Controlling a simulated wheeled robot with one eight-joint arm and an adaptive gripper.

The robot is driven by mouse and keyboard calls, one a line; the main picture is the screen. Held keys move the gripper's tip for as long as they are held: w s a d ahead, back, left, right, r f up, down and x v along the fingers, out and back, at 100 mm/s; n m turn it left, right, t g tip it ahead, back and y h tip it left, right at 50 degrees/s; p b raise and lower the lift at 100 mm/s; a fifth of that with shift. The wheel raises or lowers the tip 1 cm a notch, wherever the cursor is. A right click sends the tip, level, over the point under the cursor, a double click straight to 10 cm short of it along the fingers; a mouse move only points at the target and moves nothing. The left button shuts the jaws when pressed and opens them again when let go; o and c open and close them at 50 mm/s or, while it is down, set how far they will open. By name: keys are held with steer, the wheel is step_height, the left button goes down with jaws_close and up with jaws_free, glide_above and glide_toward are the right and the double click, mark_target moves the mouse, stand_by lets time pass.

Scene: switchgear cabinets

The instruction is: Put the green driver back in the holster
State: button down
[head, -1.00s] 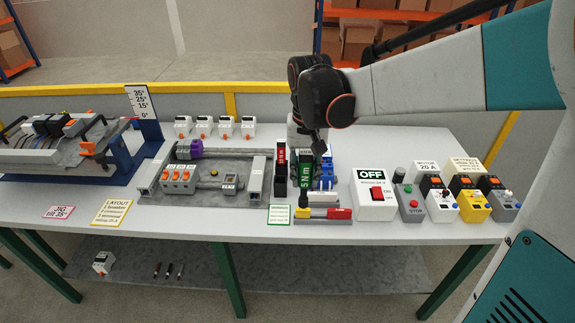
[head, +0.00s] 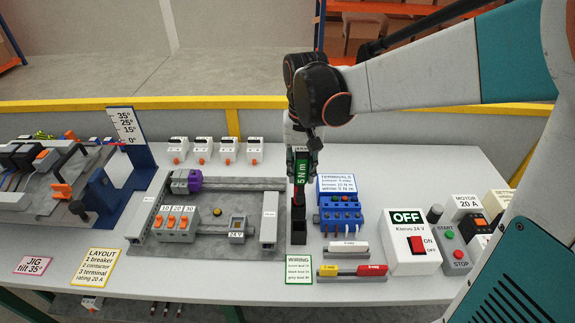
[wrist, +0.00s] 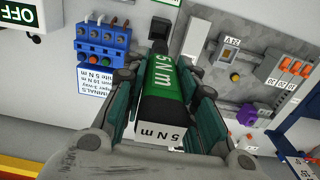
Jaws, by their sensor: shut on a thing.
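The green driver (head: 302,168), marked 5 N m, is upright in my gripper (head: 303,150). In the wrist view the fingers are shut on both sides of the green driver (wrist: 163,78), with its black and white end toward the camera. The black holster (head: 298,228) stands on the table beneath it. A strip of red (head: 297,193), apparently the red driver, shows beside and below the green one, mostly covered. I cannot tell whether the green driver's lower end is inside the holster or just in front of it.
The blue terminal block (head: 341,212) is close on the right, with the OFF switch box (head: 409,245) beyond. The grey mounting plate with breakers (head: 190,246) is close on the left.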

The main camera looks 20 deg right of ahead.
step_height(320, 180, down, 18)
steer(key=b, duration=0.3)
steer(key=shift+f, duration=0.15)
steer(key=shift+f+b, duration=0.15)
steer(key=shift+b, duration=0.25)
steer(key=c, duration=1.6)
jaws_free()
steer(key=o, duration=0.3)
